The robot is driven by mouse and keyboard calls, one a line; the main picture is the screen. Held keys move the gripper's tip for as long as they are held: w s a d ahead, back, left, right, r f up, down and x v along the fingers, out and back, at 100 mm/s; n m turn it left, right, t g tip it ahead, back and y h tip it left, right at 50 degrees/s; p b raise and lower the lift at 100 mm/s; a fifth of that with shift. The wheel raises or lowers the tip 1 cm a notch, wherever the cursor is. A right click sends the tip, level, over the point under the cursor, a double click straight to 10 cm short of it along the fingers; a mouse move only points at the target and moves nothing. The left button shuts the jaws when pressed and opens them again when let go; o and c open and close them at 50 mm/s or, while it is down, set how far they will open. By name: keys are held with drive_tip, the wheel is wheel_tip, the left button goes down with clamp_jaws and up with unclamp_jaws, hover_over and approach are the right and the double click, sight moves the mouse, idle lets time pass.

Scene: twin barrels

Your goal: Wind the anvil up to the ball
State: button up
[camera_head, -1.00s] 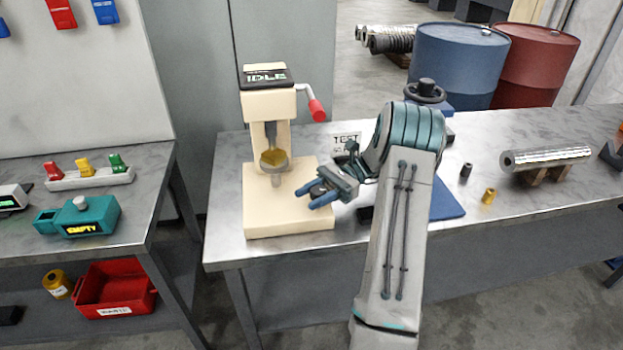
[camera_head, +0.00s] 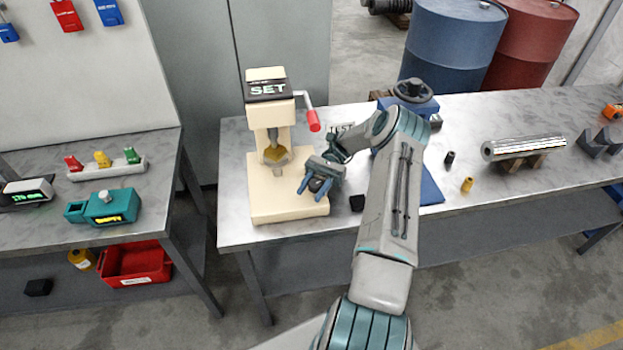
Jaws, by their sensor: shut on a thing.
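The cream tester (camera_head: 288,205) stands on the steel bench, and its top display (camera_head: 268,90) reads SET. A gold piece (camera_head: 277,155) sits under the tester's head, on or against the grey anvil post (camera_head: 279,172). The ball itself is too small to tell, and I cannot tell whether the gold piece touches the head. A red-handled crank (camera_head: 313,120) sticks out at the tester's upper right. My gripper (camera_head: 312,190) is low at the right of the anvil post, above the tester's base, its blue fingers shut on a small dark knob (camera_head: 317,184).
A small black block (camera_head: 357,203) is right of the tester. A blue vise-like device (camera_head: 412,100) with a dark wheel stands behind my arm. A metal cylinder (camera_head: 523,148) rests on a wooden cradle at the right. A teal device (camera_head: 103,208) reading EMPTY is on the left bench.

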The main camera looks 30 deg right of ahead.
drive_tip(key=shift+p, duration=0.55)
drive_tip(key=o, duration=1)
drive_tip(key=shift+f+b, duration=0.25)
drive_tip(key=shift+b, duration=0.55)
drive_tip(key=m+t+y+b, duration=0.1)
drive_tip(key=b, duration=0.4)
drive_tip(key=shift+w+f+t, duration=0.1)
drive_tip(key=shift+t, duration=0.2)
drive_tip(key=m+t+b, duration=0.1)
drive_tip(key=t+b, duration=0.1)
drive_tip(key=b, duration=0.2)
drive_tip(key=m+t+y+b, duration=0.1)
drive_tip(key=b, duration=0.3)
drive_tip(key=shift+w+a+m+t+y+b, duration=0.15)
drive_tip(key=shift+m+t+y+b, duration=0.15)
drive_tip(key=shift+m+t, duration=0.1)
